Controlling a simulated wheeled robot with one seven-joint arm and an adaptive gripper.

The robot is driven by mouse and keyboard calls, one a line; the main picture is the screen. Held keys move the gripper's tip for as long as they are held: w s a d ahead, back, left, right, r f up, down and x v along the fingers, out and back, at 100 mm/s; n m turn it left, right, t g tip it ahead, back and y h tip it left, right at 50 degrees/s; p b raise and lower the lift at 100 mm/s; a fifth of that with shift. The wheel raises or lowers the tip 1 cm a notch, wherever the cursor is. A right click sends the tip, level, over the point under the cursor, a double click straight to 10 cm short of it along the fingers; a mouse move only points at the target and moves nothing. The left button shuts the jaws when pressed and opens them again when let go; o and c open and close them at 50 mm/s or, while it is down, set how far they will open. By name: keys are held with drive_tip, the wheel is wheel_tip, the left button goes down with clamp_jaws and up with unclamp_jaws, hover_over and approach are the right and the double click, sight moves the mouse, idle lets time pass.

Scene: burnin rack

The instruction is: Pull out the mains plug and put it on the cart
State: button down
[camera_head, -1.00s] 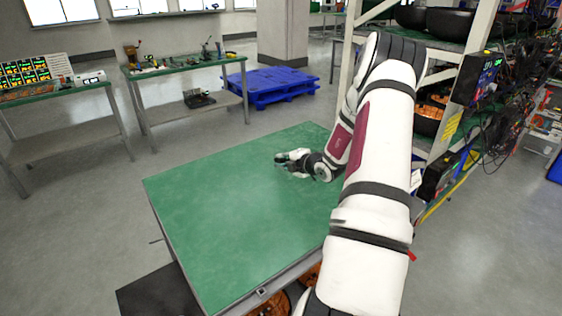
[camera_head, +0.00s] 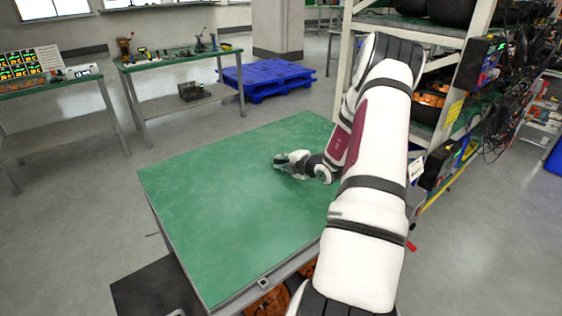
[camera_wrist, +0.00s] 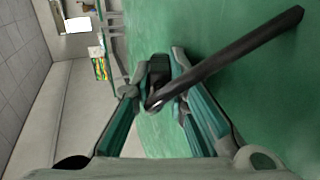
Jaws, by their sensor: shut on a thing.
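The cart's green top (camera_head: 215,210) lies in the middle of the head view. My gripper (camera_head: 279,162) is low over the far right part of that top; a gap between them cannot be judged. In the wrist view, my gripper (camera_wrist: 156,82) is shut on the black mains plug (camera_wrist: 159,70), which sits between its fingertips. A thick black cord (camera_wrist: 235,55) runs from the plug toward the upper right, with the green top behind it. The plug is too small to make out in the head view.
The rack (camera_head: 440,40) with black bins and hanging cables stands at the right. A blue pallet (camera_head: 265,80) lies on the floor behind the cart. A workbench (camera_head: 175,62) stands at the back left. The visible cart top is otherwise clear.

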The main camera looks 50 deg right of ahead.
drive_tip(key=c, duration=1.5)
unclamp_jaws()
drive_tip(key=shift+s, duration=0.15)
drive_tip(key=v, duration=1.1)
drive_tip(key=shift+s+a+r, duration=0.15)
drive_tip(key=shift+s+r, duration=0.1)
drive_tip(key=shift+s, duration=0.05)
